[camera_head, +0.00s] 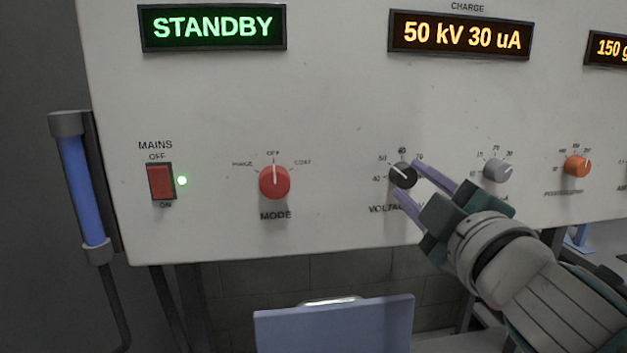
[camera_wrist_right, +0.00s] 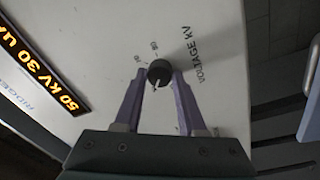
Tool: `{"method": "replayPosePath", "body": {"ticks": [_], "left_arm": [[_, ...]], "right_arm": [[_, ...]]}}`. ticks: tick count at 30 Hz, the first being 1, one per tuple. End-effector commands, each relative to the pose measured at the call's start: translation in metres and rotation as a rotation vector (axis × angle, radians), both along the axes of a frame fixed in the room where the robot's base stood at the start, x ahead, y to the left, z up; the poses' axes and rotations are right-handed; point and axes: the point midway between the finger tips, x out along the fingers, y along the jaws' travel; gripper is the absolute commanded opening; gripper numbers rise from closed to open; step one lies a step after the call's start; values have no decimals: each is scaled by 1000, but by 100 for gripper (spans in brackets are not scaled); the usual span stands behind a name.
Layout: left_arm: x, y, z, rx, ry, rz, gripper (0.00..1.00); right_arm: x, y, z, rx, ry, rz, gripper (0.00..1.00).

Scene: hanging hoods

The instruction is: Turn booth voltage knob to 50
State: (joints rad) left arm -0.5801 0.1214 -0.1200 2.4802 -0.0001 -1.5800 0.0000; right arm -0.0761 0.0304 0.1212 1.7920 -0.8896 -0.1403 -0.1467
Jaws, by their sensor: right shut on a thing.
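The black voltage knob (camera_head: 403,176) sits on the white panel above the word VOLTAGE, with a scale around it. Its pale pointer line points to the upper left, towards the 50 mark. The charge display (camera_head: 460,36) above reads 50 kV 30 uA. My right gripper (camera_head: 407,177) has its two purple fingers on either side of the knob and is shut on it. In the right wrist view the knob (camera_wrist_right: 160,73) sits between the fingertips. My left gripper is not in view.
Along the panel are a red mains switch (camera_head: 160,181), a red mode knob (camera_head: 274,182), a grey knob (camera_head: 497,170) and an orange knob (camera_head: 577,166). The grey knob is close to my right gripper. A green STANDBY display (camera_head: 213,27) is at upper left.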

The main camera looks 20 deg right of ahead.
Motion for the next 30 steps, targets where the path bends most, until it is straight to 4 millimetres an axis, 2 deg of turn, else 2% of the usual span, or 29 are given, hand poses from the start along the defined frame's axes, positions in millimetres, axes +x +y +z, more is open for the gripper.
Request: {"method": "replayPosePath", "body": {"ticks": [12, 13, 15, 21, 30], "left_arm": [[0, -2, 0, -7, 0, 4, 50], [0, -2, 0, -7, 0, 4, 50], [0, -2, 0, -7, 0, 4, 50], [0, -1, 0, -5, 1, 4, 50], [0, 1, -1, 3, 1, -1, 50]], "right_arm": [[0, 1, 1, -7, -2, 2, 0], [0, 1, 1, -7, -2, 2, 42], [0, 1, 1, -7, -1, 3, 50], [0, 0, 1, -6, 0, 1, 70], [-4, 1, -1, -5, 1, 1, 70]]}}
